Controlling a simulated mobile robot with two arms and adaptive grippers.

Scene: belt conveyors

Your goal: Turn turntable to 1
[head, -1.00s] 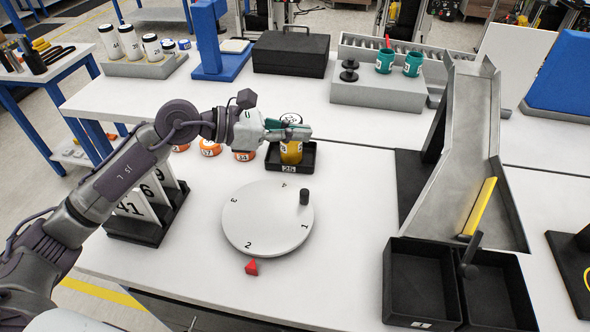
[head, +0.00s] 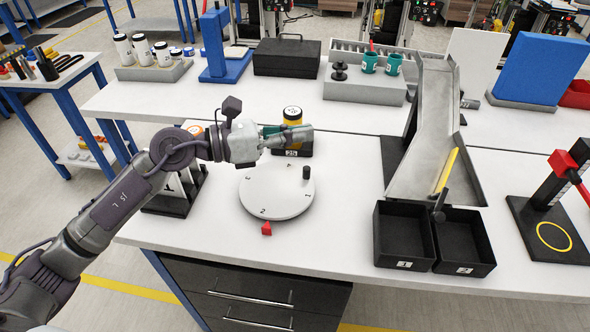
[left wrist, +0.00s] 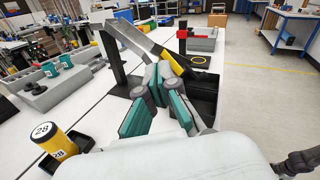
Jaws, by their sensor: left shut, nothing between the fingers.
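The round grey turntable (head: 276,193) lies on the white table, with numbers around its rim and an upright black knob (head: 306,173) near its right edge, close to the 1. A red pointer (head: 267,229) sits at its front edge, and the 2 is the number nearest it. My left gripper (head: 306,136) is shut and empty, held above and behind the turntable, apart from the knob. The 4 is not readable now. The turntable does not show clearly in the left wrist view. My right gripper is not in view.
A yellow canister (head: 293,117) stands in a black tray (head: 304,150) behind my left gripper; it also shows in the left wrist view (left wrist: 56,142). Black bins (head: 403,236) and a metal chute (head: 424,130) stand to the right.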

